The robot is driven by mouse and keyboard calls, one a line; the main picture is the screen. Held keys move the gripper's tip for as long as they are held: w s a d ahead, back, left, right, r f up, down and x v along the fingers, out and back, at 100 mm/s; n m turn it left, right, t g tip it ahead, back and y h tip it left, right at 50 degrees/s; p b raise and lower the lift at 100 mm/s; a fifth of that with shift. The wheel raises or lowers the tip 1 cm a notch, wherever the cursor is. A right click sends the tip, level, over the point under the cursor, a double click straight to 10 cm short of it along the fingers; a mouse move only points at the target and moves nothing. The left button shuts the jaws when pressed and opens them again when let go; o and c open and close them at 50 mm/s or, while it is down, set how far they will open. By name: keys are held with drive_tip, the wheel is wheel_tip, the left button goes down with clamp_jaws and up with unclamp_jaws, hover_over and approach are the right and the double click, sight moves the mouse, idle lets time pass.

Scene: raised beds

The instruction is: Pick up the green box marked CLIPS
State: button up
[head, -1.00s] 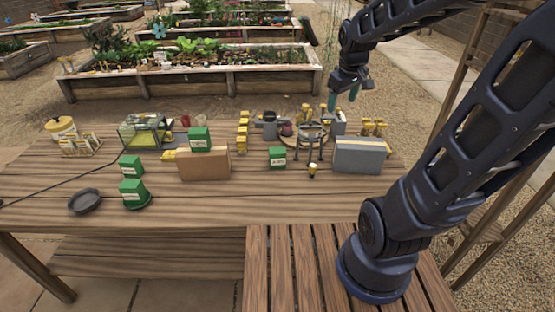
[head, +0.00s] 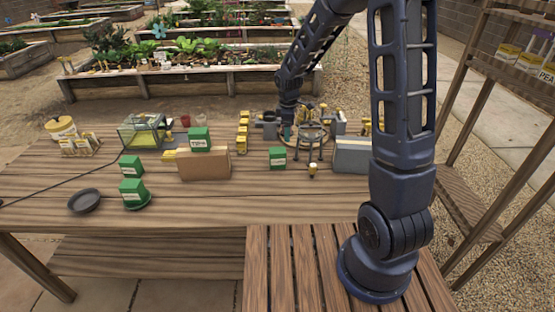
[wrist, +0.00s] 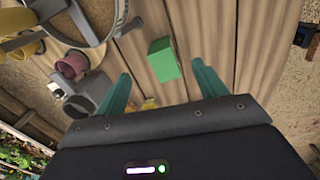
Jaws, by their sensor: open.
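Several green boxes with white labels stand on the table; the labels are too small to read, so I cannot tell which is marked CLIPS. One green box (head: 277,158) stands alone left of the ring stand. My gripper (head: 287,134) is open and empty, behind the lone box. In the wrist view, my gripper (wrist: 161,74) has its fingers spread, with a green box (wrist: 163,58) beyond and between their tips, apparently the lone one.
The ring stand (head: 323,137) is close right of my gripper. A grey box (head: 352,155) stands farther right, partly behind my arm. The brown carton (head: 204,164) and a yellow stack (head: 242,132) are to the left. The table's front (head: 220,205) is clear.

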drive_tip(key=n, duration=0.2)
approach(277, 160)
drive_tip(key=w, duration=0.2)
drive_tip(key=w+f, duration=0.1)
drive_tip(key=shift+d+g, duration=0.3)
drive_tip(key=shift+d, duration=0.05)
drive_tip(key=shift+a+f, duration=0.2)
drive_tip(key=shift+f, duration=5.35)
drive_tip(key=c, duration=1.1)
drive_tip(key=shift+r, duration=0.15)
